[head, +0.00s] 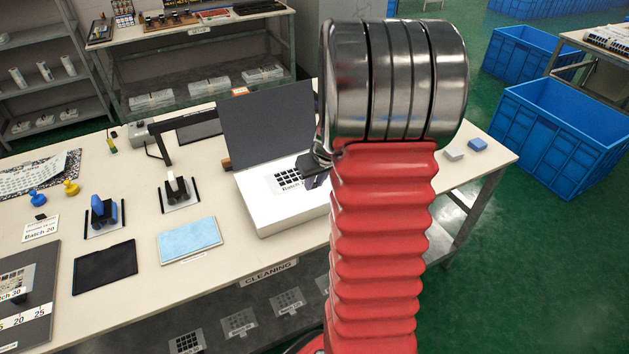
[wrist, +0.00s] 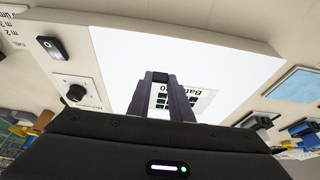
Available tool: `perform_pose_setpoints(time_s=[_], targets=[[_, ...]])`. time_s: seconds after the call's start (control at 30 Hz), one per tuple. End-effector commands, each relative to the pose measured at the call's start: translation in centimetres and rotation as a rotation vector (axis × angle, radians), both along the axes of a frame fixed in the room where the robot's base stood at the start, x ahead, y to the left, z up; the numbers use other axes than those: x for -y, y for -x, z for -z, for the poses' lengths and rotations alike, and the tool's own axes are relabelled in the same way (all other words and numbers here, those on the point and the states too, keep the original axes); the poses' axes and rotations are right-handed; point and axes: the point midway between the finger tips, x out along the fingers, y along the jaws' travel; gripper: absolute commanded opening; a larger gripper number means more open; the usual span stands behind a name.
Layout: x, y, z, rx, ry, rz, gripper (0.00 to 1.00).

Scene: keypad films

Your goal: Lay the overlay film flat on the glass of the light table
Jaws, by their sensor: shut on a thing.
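The light table (head: 277,221) is a white box with its dark lid raised behind a bright white glass; the glass (wrist: 200,57) fills much of the wrist view. The overlay film (head: 285,181) is clear, with a block of dark key squares and a "Batch" label. It shows over the glass, and in the wrist view the film (wrist: 203,98) is partly hidden by the fingers. My gripper (head: 314,171) is shut on the film at its right side in the head view. The fingers (wrist: 160,77) also show in the wrist view. I cannot tell whether the film touches the glass.
A light blue pad (head: 188,241) and a black pad (head: 105,269) lie left of the light table. Two stands, one with a blue block (head: 104,211), are behind them. A switch (wrist: 52,48) and a knob (wrist: 76,92) sit beside the glass. Blue crates (head: 558,135) stand at right.

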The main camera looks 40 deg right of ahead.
Motion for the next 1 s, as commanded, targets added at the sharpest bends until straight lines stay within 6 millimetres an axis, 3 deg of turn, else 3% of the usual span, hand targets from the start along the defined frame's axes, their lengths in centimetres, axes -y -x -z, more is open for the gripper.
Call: perform_pose_setpoints(time_s=[0.9,0.93,1.0], targets=[[0.0,0.0,0.65,0.0,0.0,0.0,0.0],[0.0,0.0,0.65,0.0,0.0,0.0,0.2],[0.0,0.0,0.65,0.0,0.0,0.0,0.24]])
